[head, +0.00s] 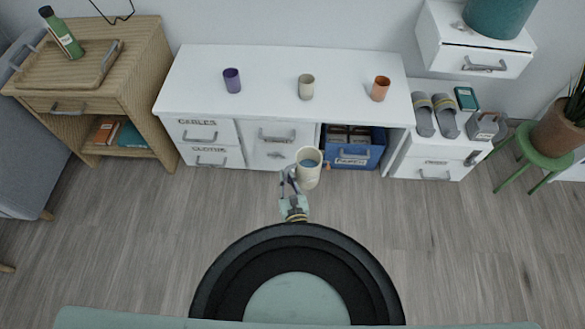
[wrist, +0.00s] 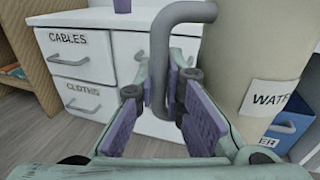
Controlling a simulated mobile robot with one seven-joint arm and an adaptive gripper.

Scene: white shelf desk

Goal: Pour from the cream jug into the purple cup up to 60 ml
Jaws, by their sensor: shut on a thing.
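The cream jug (head: 311,179) is held upright in front of the white desk, with blue liquid visible inside. In the wrist view the jug (wrist: 262,50) fills the right side, with a label partly reading "WAT". My gripper (head: 289,181) is shut on the jug's grey handle (wrist: 184,12), which runs down between the purple finger pads in the wrist view. The purple cup (head: 232,81) stands upright on the left part of the desk top, apart from the jug and farther back. Its lower part shows at the top of the wrist view (wrist: 122,5). Its inside is too small to read.
A cream cup (head: 306,88) and an orange cup (head: 380,90) stand on the white desk (head: 265,65) to the right of the purple cup. Slippers (head: 424,115) and a grey caddy (head: 482,126) are farther right. A blue crate (head: 364,153) sits under the desk. The desk top between the cups is clear.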

